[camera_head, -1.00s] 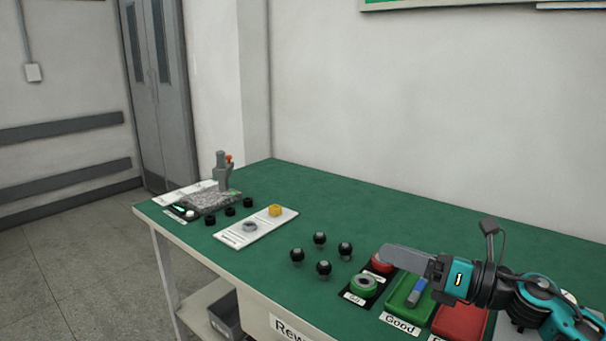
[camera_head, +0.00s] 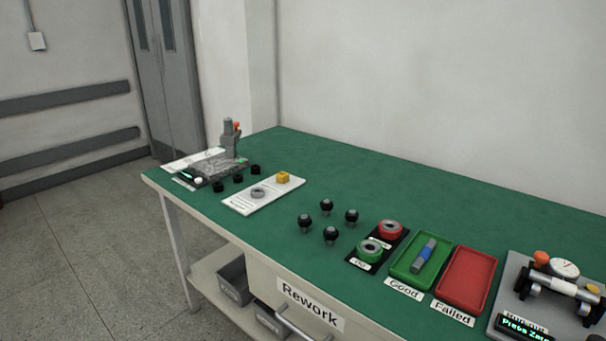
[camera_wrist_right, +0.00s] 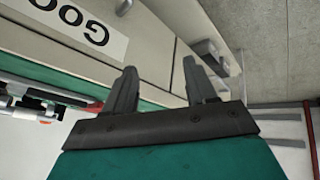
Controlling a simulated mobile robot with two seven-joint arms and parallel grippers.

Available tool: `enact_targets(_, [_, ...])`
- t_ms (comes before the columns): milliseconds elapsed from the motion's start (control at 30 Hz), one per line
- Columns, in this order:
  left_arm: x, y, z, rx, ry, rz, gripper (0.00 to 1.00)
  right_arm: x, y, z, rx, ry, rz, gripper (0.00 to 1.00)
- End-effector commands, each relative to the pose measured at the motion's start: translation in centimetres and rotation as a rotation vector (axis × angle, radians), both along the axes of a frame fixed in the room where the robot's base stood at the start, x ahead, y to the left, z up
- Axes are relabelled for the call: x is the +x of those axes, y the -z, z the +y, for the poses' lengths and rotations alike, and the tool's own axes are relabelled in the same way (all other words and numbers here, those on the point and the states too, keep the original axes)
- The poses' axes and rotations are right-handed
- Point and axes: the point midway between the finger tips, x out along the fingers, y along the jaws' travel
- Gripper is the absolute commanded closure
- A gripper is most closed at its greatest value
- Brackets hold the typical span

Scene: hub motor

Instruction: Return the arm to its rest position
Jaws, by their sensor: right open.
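My right gripper (camera_wrist_right: 160,92) shows in the right wrist view with its two dark fingers apart and nothing between them. It is in front of the bench's cabinet side, with a label reading "Goo" (camera_wrist_right: 75,28) at the upper left. Neither arm shows in the head view now, and my left gripper is in neither view. In the head view the green Good tray (camera_head: 405,280) holds a grey and blue shaft-like part (camera_head: 426,254). The red Failed tray (camera_head: 466,280) beside it is empty.
The green-topped bench (camera_head: 400,190) carries a black mat with a green ring (camera_head: 370,248) and a red ring (camera_head: 390,229), several black knobs, a white board (camera_head: 240,206), a press (camera_head: 231,140) and a dial gauge fixture (camera_head: 563,270). Floor to the left is clear.

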Motion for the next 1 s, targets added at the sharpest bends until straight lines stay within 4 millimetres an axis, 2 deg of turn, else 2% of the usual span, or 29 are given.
enact_targets(100, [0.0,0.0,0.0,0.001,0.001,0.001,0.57,-3.4,0.9,0.7,0.076,0.064,0.128,0.44])
enact_targets(267, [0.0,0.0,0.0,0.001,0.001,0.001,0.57,-7.4,1.4,1.6,0.157,0.136,0.276,0.44])
enact_targets(300, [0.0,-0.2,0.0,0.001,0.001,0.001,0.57,-6.6,1.7,1.6,0.156,0.127,0.246,0.44])
enact_targets(667, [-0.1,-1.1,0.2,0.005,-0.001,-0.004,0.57,-2.9,4.0,2.5,0.195,0.085,0.056,0.44])
enact_targets(1000, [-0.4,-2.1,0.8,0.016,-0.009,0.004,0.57,0.1,6.5,3.9,0.269,0.021,-0.235,0.44])
